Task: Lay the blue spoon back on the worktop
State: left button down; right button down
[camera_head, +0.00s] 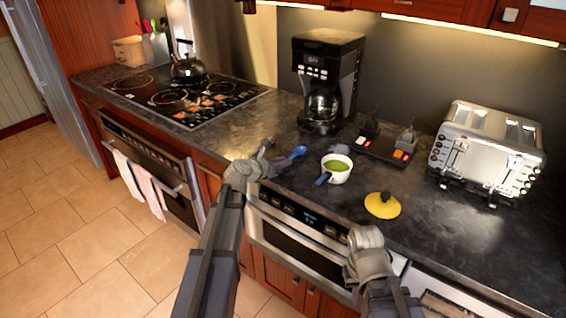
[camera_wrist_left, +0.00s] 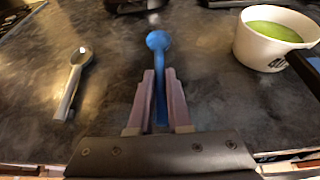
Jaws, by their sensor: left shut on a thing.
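The blue spoon (camera_head: 298,153) is held by my left gripper (camera_head: 266,160) over the worktop (camera_head: 285,185), left of the white pot. In the left wrist view the blue spoon (camera_wrist_left: 158,44) points away from me, its handle between the two fingers of the left gripper (camera_wrist_left: 161,78). I cannot tell whether the spoon touches the worktop. My right gripper (camera_head: 364,240) is low at the worktop's front edge, right of the drawer front; its fingertips are not clear.
A grey metal spoon (camera_wrist_left: 75,80) lies left of the blue spoon. The coffee maker (camera_head: 318,66), toaster (camera_head: 485,150) and hob (camera_head: 185,98) stand around.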

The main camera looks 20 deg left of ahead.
pick_arm(q)
jog(key=shift+f+b, duration=0.45)
jog(key=shift+b, duration=0.05)
dwell(0.4)
jog(key=c, duration=0.8)
grip_release()
jog(key=shift+o, duration=0.2)
jog(key=shift+s+r, duration=0.1)
jog(key=p+v, duration=0.3)
jog(key=v, duration=0.3)
jog(key=shift+s+a+r, duration=0.1)
jog(key=shift+s+r, duration=0.15)
jog(key=shift+s, duration=0.05)
jog(key=shift+s+a+r, duration=0.1)
jog(key=shift+s+a, duration=0.1)
jog(key=shift+s, duration=0.25)
